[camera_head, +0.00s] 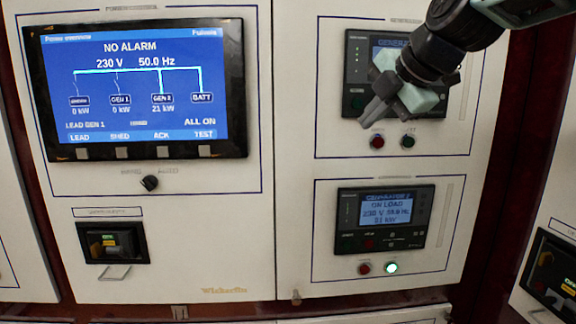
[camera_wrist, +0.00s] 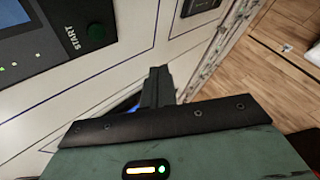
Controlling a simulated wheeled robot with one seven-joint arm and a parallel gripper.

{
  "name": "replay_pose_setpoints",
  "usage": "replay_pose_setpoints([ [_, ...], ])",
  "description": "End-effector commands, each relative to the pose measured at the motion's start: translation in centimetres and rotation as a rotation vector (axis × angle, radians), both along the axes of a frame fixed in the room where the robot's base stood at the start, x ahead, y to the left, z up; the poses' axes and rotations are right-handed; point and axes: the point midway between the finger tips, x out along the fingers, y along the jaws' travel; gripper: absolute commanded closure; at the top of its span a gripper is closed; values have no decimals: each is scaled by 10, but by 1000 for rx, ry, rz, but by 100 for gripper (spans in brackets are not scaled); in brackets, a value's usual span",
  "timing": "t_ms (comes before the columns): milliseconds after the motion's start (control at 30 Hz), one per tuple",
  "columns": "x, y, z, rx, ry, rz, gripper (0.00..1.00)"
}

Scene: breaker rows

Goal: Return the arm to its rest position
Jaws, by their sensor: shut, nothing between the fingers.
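My gripper (camera_head: 378,108) is in the upper right of the head view, in front of the upper generator panel. It hides part of that panel's controller (camera_head: 354,72). Its fingers are together with nothing between them. I cannot tell whether the fingertips touch the panel.
The large screen (camera_head: 135,85) at left reads NO ALARM. The lower generator controller (camera_head: 384,217) reads ON LOAD, with a lit green lamp (camera_head: 391,268) below it. A rotary knob (camera_head: 149,183) and a breaker (camera_head: 112,243) sit lower left. Wooden floor (camera_wrist: 265,50) shows in the wrist view.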

Motion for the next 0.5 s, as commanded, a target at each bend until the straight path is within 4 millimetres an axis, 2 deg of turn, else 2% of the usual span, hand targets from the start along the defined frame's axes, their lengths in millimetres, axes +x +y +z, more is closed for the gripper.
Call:
replay_pose_setpoints([
  [200,-61,52,-93,186,323,-215,100],
  [333,-109,72,-148,259,520,-405,100],
  [500,-179,83,-213,297,728,-694,100],
])
